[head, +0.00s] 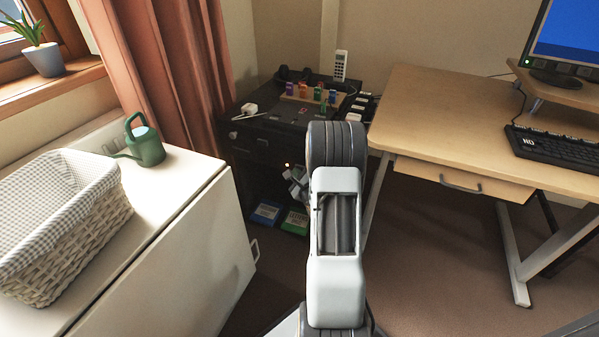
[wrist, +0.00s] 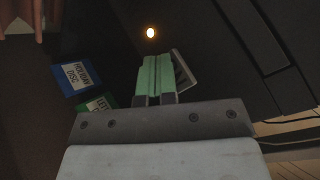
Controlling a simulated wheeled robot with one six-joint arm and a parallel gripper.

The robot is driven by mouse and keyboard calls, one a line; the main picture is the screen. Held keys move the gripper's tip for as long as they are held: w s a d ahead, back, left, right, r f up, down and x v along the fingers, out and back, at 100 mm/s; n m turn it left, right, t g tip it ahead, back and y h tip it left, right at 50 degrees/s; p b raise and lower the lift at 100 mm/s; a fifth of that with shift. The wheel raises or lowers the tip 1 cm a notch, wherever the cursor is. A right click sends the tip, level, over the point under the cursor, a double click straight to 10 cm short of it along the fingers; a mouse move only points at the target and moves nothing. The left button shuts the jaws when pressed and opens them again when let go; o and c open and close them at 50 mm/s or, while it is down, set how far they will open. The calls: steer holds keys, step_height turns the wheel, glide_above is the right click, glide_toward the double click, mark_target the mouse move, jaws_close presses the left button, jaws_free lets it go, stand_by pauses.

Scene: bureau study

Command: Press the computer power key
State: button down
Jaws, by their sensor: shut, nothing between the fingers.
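The computer power key (wrist: 150,32) shows in the wrist view as a small glowing orange-white disc on a dark surface. In the head view a small orange light (head: 287,165) shows in the shadow under the black cabinet top. My gripper (wrist: 155,58) is shut and empty, its pale green fingers together. In the wrist picture its tips are just below the glowing key, with a dark gap between; I cannot tell the depth. In the head view my gripper (head: 296,184) is partly hidden behind my arm, close to the light.
Blue (head: 265,213) and green (head: 296,221) labelled boxes lie low near the gripper. The black cabinet top (head: 262,127) carries small items. A wooden desk (head: 465,110) stands right; a white cabinet (head: 185,200) with a basket (head: 95,225) and watering can (head: 148,146) stands left.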

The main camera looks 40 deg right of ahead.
steer(key=shift+s+a, duration=0.1)
steer(key=shift+a, duration=0.05)
steer(key=shift+s+a, duration=0.35)
steer(key=shift+a, duration=0.3)
steer(key=shift+s+a, duration=0.4)
steer(key=shift+a, duration=0.35)
steer(key=shift+s+a, duration=0.35)
steer(key=shift+a, duration=0.35)
steer(key=shift+s+a, duration=0.4)
steer(key=shift+a, duration=0.35)
